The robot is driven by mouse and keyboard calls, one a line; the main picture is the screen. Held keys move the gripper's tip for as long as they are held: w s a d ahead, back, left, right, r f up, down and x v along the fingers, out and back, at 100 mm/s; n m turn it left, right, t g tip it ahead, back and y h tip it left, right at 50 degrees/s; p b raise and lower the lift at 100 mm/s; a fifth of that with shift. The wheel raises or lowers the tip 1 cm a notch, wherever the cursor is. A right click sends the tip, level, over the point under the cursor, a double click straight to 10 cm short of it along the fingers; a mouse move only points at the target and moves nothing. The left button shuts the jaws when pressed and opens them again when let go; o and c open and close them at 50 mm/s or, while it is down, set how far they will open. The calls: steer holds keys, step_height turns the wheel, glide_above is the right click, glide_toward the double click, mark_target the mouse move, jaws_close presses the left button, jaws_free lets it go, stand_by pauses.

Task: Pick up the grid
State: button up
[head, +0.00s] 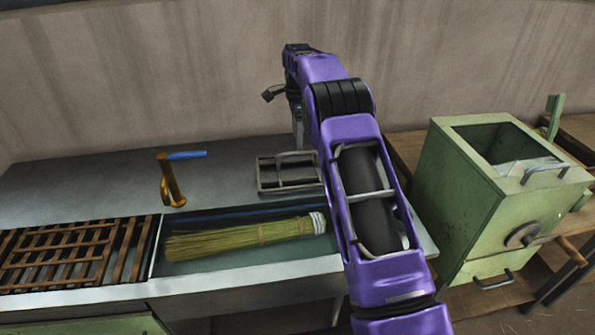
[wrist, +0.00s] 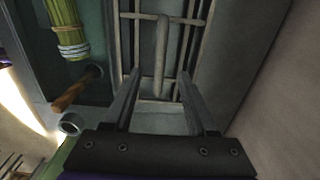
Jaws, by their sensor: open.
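A grey metal grid (head: 275,187) with a raised bar handle lies on the metal counter, partly hidden behind my arm in the head view. In the wrist view the grid (wrist: 122,40) fills the upper middle, and its handle (wrist: 161,55) runs up the picture. My gripper (wrist: 158,73) is open, with one finger on each side of the handle's near end in that view. I see no finger closed on the handle, and cannot tell the height between them. In the head view the gripper is mostly hidden by my arm.
A sink beside the grid holds a straw broom (head: 235,238). Brown slatted racks (head: 70,255) lie at the left. A brass tap with a blue lever (head: 172,180) stands behind the sink. A green metal box (head: 465,200) stands at the right. A wall (head: 190,70) rises behind the counter.

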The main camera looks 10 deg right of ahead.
mark_target(297, 152)
steer(key=shift+f, duration=2.95)
jaws_close()
steer(key=shift+r, duration=0.15)
